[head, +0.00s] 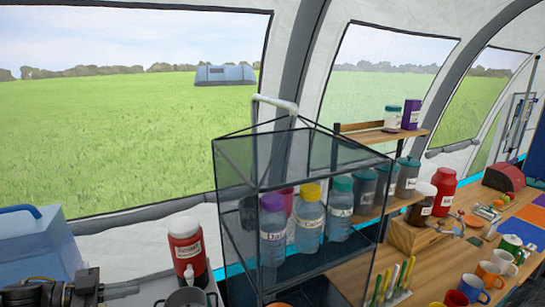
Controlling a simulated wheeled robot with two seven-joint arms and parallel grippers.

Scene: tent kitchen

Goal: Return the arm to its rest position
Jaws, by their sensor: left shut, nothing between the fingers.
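My left gripper (92,289) shows at the bottom left corner, dark and cut off by the lower edge of the head view. It is shut and empty, beside the blue container and left of the red jug. My right gripper and arm are out of view.
A blue container (38,245) stands at the far left. A red jug (186,252) with a tap and a pot (187,299) are near my left gripper. A dark mesh cabinet (225,170) holds bottles. A wooden table (450,262) with cups and jars lies to the right.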

